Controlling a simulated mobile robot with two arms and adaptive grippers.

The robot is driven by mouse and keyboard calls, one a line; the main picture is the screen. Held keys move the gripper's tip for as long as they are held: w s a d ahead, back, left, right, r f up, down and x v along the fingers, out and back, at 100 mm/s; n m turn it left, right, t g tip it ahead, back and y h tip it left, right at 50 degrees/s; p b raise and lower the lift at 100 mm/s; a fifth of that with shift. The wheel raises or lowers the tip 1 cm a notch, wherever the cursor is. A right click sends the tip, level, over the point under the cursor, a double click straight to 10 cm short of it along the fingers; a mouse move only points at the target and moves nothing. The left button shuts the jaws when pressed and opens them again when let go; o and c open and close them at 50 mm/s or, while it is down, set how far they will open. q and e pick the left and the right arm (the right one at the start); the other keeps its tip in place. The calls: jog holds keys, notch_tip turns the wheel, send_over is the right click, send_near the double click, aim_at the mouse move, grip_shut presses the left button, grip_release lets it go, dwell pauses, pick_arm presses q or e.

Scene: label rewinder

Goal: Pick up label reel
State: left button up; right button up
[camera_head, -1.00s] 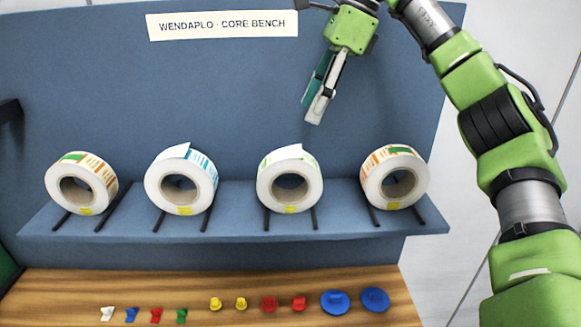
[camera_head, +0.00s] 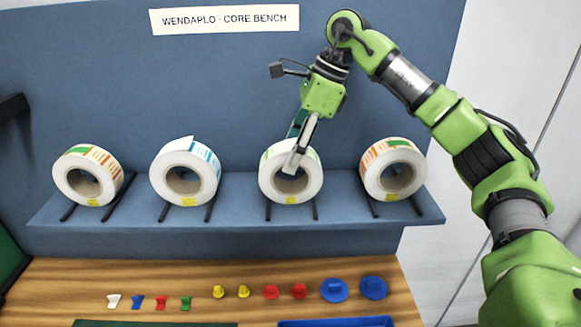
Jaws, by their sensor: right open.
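Several white label reels stand upright on a blue shelf (camera_head: 240,222), each resting on dark rails. From the left they are a reel with orange and green print (camera_head: 72,192), one with blue print (camera_head: 160,180), one with green print (camera_head: 312,186) and one with orange print (camera_head: 415,180). My right gripper (camera_head: 296,152) is open and points down over the upper front of the green-printed reel, hiding part of its core hole. Whether a finger touches the reel or is inside the core cannot be told. My left gripper is not in view.
A wooden bench (camera_head: 70,280) below the shelf holds small white, blue, red, green and yellow pieces and two blue discs (camera_head: 334,290). A blue tray edge (camera_head: 335,322) shows at the bottom. A blue back panel (camera_head: 90,70) rises behind the reels.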

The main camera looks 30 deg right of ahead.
jog(key=shift+w+a+f, duration=0.1)
jog(key=shift+w+f, duration=0.05)
jog(key=shift+f, duration=0.35)
grip_shut()
jog(key=shift+r, duration=0.1)
jog(key=shift+r, duration=0.1)
